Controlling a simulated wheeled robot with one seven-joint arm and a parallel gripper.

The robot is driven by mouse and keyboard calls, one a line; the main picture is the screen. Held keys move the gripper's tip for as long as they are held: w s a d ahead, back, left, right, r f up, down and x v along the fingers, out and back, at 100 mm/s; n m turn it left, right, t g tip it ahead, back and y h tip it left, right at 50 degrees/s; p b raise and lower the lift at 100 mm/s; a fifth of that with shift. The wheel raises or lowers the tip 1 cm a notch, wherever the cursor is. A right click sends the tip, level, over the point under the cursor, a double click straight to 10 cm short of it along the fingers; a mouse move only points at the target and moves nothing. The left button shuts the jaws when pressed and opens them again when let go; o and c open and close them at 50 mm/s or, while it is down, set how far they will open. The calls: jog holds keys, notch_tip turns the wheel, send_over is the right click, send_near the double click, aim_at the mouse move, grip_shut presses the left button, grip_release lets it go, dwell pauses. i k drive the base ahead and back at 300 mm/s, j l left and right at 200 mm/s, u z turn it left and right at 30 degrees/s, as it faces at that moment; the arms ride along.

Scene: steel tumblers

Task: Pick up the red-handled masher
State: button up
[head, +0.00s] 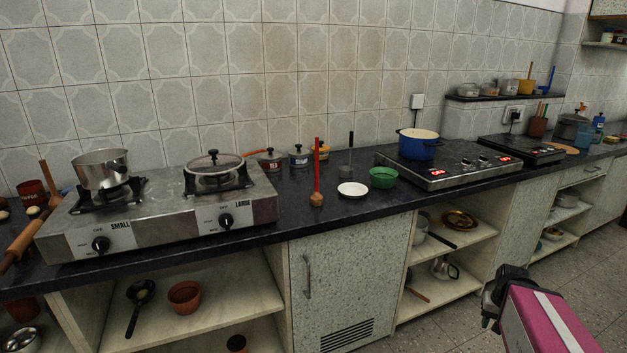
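The masher with a long red handle (317,165) stands upright on the dark countertop, with its rounded wooden-looking head at the bottom. It is near the counter's front edge, right of the gas stove and left of a white plate (352,190). My gripper (493,298) is the black end of the pink arm at the lower right, over the floor in front of the counter. It is well apart from the masher, to its right and lower in the picture. Its fingers are too small and dark to tell whether they are open.
A dark-handled upright utensil (349,160) stands behind the plate. A green bowl (383,177) is right of the plate. Lidded jars (299,157) stand behind the masher. The stove (160,215) is left; a blue pot (418,147) sits on the cooktop (440,180). Open shelves (440,270) are below.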

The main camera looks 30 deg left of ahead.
aim_at(316, 199)
jog(key=u, duration=1.65)
